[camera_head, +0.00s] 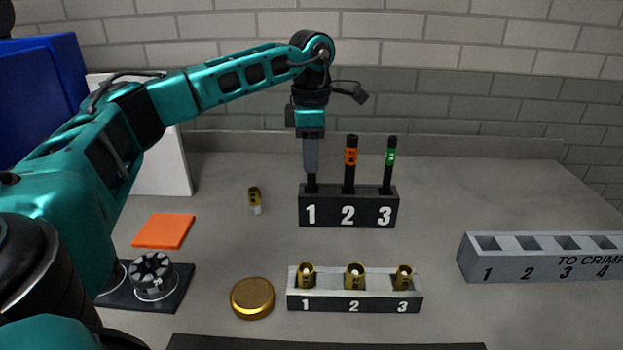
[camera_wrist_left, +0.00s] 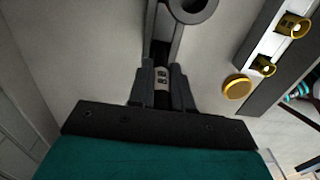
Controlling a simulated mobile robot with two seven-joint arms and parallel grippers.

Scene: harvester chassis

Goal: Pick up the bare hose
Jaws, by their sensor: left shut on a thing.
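My left gripper (camera_head: 311,172) points straight down over slot 1 of the black numbered rack (camera_head: 348,213). It is shut on the bare hose (camera_head: 311,186), a dark hose whose lower part shows between the fingers and slot 1. The hose's upper part is hidden by the gripper in the head view. In the left wrist view, the fingers (camera_wrist_left: 162,92) close around the hose, and a grey marked band (camera_wrist_left: 161,77) shows between them. Slot 2 holds a hose with an orange band (camera_head: 350,157), and slot 3 one with a green band (camera_head: 390,158). My right gripper is not in view.
A light rack (camera_head: 354,305) with three brass fittings stands in front. A grey rack marked TO CRIMP (camera_head: 540,262) is at right. A loose fitting (camera_head: 254,199), orange square (camera_head: 163,231) and brass disc (camera_head: 252,298) lie left. The counter between the racks is clear.

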